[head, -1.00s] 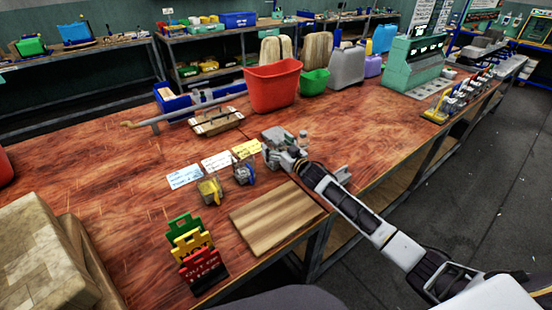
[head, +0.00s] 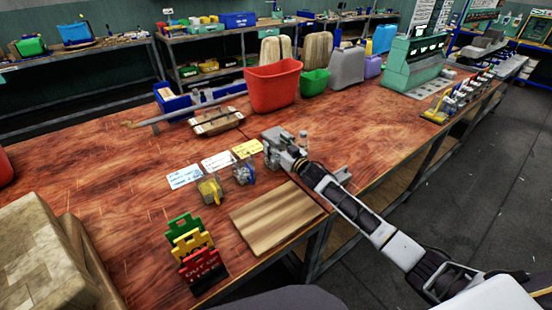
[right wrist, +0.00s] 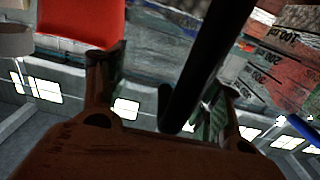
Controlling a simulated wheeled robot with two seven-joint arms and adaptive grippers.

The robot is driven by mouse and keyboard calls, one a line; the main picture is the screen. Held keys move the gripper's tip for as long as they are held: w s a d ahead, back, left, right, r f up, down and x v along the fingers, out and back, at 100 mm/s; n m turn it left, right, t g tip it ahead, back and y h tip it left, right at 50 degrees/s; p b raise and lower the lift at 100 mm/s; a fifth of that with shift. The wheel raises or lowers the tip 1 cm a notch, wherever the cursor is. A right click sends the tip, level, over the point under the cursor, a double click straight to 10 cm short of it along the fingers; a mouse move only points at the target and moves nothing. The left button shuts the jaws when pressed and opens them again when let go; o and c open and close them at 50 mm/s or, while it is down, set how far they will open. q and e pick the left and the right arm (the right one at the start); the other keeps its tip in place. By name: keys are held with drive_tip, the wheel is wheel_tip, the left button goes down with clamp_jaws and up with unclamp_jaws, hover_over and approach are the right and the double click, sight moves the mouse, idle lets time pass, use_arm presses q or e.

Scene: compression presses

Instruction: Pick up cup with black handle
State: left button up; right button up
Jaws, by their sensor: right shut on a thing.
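My right gripper (head: 275,146) is low over the red-brown table, at the right end of a short row of small cups. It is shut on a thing. In the right wrist view, a long black bar (right wrist: 205,70) crosses between the two fingers (right wrist: 165,82); it looks like the black handle of the cup. The cup's body is mostly hidden by the gripper in the head view, and I cannot tell whether it is clear of the table. A cup with a yellow handle (head: 210,190) and a cup with a blue handle (head: 244,173) stand to the left. My left gripper is out of view.
Blue, white and yellow cards (head: 216,161) lie behind the cups. A wooden board (head: 276,218) lies in front, beside stacked green, yellow and red signs (head: 200,258). A red bin (head: 272,87) and a green tub (head: 315,82) stand behind. The table's left middle is clear.

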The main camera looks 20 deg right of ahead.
drive_tip(key=shift+r, duration=0.3)
drive_tip(key=shift+c, duration=0.3)
